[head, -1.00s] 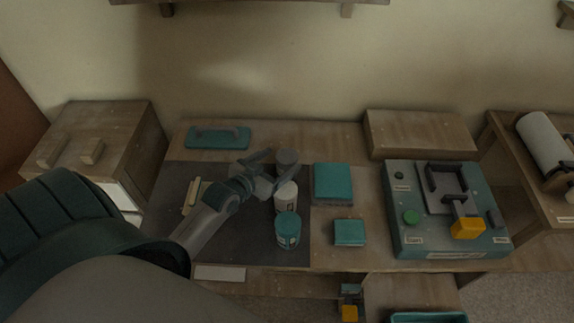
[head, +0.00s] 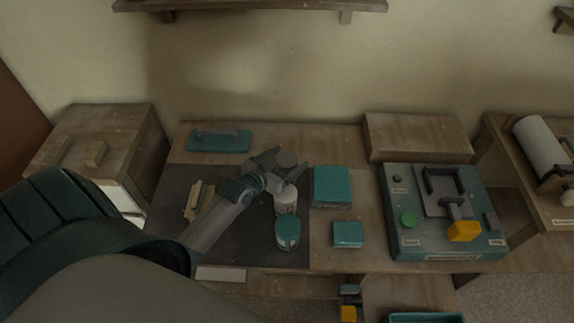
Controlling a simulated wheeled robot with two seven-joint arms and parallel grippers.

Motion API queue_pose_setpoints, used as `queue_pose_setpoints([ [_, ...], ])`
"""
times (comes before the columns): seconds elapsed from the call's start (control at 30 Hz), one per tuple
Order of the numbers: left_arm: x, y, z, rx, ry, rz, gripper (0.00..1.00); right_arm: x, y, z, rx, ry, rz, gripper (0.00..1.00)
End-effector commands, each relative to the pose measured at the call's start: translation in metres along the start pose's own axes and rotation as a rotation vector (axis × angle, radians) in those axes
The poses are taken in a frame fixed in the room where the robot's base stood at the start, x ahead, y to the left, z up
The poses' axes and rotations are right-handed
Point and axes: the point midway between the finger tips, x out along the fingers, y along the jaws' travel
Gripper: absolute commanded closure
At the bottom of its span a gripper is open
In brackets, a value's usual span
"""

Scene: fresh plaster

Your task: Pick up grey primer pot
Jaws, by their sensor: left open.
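The grey primer pot (head: 288,159) stands at the back of a row of pots on the dark mat (head: 185,233), its grey lid showing. My left gripper (head: 286,167) is open at this pot, with a finger showing on either side of it. The lower part of the pot is hidden by the gripper, and I cannot tell whether the fingers touch it. A white pot (head: 286,202) stands just in front, close to the gripper, and a teal pot (head: 288,233) stands in front of that. My right gripper is not in view.
A teal float (head: 219,140) lies behind the mat. Two teal blocks (head: 332,186) (head: 348,233) lie to the right of the pots. A teal machine (head: 447,240) with a yellow part stands further right. A wooden cabinet (head: 100,145) stands at the left.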

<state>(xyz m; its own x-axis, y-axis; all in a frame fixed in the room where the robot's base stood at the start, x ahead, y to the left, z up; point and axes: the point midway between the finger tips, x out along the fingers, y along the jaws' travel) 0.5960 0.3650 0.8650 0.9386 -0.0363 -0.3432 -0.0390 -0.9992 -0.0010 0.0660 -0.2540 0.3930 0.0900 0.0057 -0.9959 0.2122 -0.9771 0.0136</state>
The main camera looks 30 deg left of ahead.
Motion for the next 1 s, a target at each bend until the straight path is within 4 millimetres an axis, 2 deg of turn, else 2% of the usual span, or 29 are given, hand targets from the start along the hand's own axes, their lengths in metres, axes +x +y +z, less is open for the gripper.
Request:
queue_pose_setpoints([
  [0.37, -0.0002, 0.0002, 0.0003, -0.001, 0.0, 0.0, 0.24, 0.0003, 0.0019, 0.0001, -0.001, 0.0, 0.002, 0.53],
  [0.7, -0.0003, 0.0001, 0.0003, -0.001, 0.0, 0.0, 1.0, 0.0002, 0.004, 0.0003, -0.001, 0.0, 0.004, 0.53],
  [1.0, -0.0005, 0.0, -0.0024, 0.0, 0.003, 0.0, 1.0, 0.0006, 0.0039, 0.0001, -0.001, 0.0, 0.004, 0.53],
])
